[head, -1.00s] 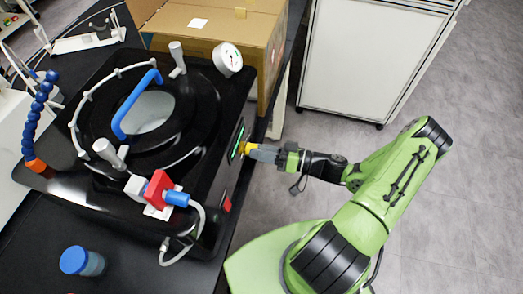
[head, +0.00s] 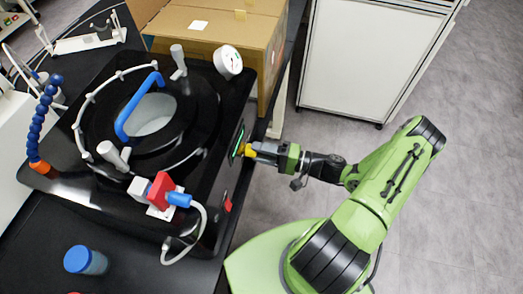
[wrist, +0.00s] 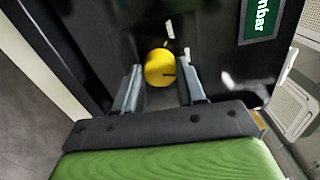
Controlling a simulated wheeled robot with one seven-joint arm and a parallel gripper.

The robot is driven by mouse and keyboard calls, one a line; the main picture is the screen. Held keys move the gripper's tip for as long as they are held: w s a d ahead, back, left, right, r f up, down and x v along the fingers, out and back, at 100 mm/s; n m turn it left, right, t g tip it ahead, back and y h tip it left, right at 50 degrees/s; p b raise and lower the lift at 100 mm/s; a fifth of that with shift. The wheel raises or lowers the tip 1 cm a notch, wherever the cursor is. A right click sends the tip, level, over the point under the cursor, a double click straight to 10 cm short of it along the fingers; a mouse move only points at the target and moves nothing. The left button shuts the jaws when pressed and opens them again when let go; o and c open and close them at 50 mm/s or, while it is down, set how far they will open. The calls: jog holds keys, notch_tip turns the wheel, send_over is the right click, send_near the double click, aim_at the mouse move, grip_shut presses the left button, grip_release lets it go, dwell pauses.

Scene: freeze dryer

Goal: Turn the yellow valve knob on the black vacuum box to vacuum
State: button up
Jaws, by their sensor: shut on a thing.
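The black vacuum box (head: 84,191) stands on the dark bench at left in the head view, with a round lid and blue handle on top. The yellow valve knob (head: 249,150) sticks out of its right-hand side face. My gripper (head: 259,151) reaches it from the right and is shut on it. In the wrist view the round yellow knob (wrist: 158,63) sits between the two grey fingers of my gripper (wrist: 161,75), with a small dark mark on its right side. The valve's labels cannot be read.
A green display (wrist: 263,18) is on the panel near the knob, and a red switch (head: 228,205) sits lower. A pressure gauge (head: 228,61), cardboard box (head: 203,43) and blue-capped bottle (head: 85,260) are nearby. A white cabinet (head: 362,60) stands behind; floor at right is clear.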

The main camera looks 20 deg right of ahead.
jog(key=m+p, duration=0.1)
jog(key=m, duration=0.7)
jog(key=shift+m, duration=0.4)
jog(key=shift+f, duration=0.1)
jog(key=o, duration=1.1)
jog(key=shift+c, duration=0.2)
jog(key=v, duration=1.5)
jog(key=shift+s+d, duration=0.25)
jog(key=shift+d, duration=0.1)
